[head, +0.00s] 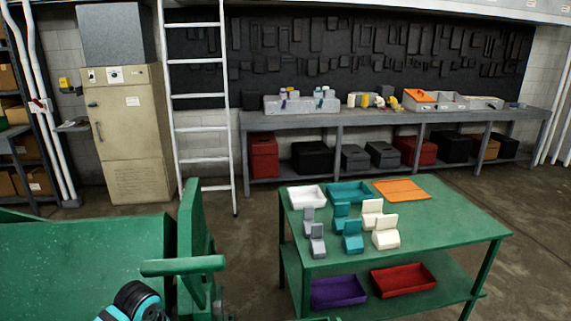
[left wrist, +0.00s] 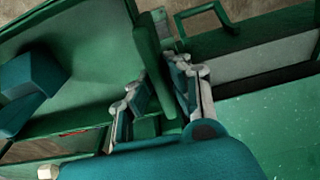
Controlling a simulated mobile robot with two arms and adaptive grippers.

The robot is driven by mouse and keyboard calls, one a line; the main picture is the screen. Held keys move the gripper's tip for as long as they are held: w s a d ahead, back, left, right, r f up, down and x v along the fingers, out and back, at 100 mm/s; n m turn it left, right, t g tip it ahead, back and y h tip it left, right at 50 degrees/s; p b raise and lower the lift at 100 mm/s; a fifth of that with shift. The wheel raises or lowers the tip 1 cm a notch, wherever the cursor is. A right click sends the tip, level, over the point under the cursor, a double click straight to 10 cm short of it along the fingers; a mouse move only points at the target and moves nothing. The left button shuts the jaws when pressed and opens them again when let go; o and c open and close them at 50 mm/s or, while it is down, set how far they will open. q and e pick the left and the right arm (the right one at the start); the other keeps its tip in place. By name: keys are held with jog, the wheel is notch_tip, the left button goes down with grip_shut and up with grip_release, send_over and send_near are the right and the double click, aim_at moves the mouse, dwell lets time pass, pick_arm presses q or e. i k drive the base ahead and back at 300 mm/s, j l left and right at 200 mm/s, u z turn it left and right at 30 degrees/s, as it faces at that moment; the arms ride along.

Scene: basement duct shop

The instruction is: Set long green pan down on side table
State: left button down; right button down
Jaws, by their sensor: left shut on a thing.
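My left gripper (left wrist: 157,76) shows in the left wrist view, shut with a long narrow green piece between its fingers, which I take to be the long green pan (left wrist: 152,52). In the head view a long green upright piece (head: 196,240), probably the same pan, stands left of the side table, apart from its top. The fingers are not clear in the head view; only a teal and black part of my left arm shows at the bottom. The green side table (head: 450,222) stands right of centre. My right gripper is out of view.
The table top holds a white tray (head: 306,196), a teal tray (head: 349,191), an orange panel (head: 401,189) and several small blocks; its right part is bare. A speckled green surface (head: 80,265) fills the lower left. A white ladder (head: 200,131) stands behind.

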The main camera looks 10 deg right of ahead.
aim_at(450, 227)
jog(key=l, duration=1.6)
jog(key=i+l, duration=0.15)
jog(key=l, duration=0.25)
jog(key=i+l, duration=0.15)
jog(key=l, duration=0.25)
jog(key=i+l, duration=0.15)
jog(key=l, duration=0.25)
jog(key=i+l, duration=0.15)
jog(key=l, duration=0.25)
jog(key=i+l, duration=0.3)
jog(key=l, duration=0.15)
jog(key=i+l, duration=0.3)
jog(key=l, duration=0.15)
jog(key=i+l, duration=0.25)
jog(key=l, duration=0.2)
jog(key=i+l, duration=0.2)
jog(key=i+u, duration=0.05)
jog(key=i, duration=0.05)
